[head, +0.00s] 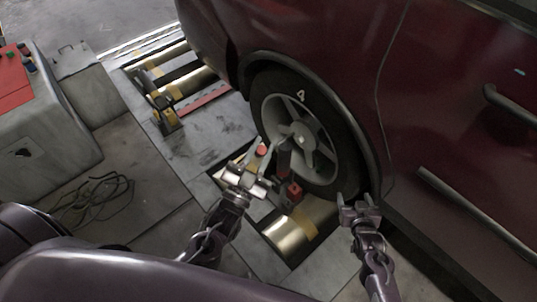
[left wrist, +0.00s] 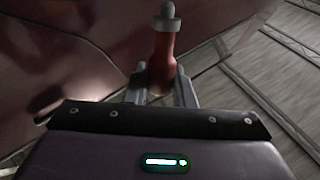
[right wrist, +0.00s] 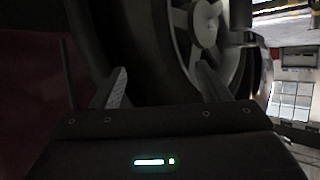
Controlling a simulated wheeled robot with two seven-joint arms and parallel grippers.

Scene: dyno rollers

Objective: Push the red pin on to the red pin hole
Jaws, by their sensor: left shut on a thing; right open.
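A red pin with a grey rounded cap stands between the two fingers of my left gripper in the left wrist view (left wrist: 163,55). My left gripper (head: 246,178) is shut on it, above the rollers and in front of the wheel. In the head view a small red round end (head: 262,150) shows just beyond those fingers. A red block (head: 291,191) with a dark top sits low by the wheel, right of my left gripper; whether it holds the red pin hole I cannot tell. My right gripper (head: 359,207) is open and empty, near the tyre's lower right.
The dark red car (head: 450,90) fills the right side, its wheel (head: 300,125) close to both grippers. Metal rollers (head: 300,232) lie in a floor pit below. A grey cabinet (head: 40,120) stands at left, with cables (head: 95,198) on the floor.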

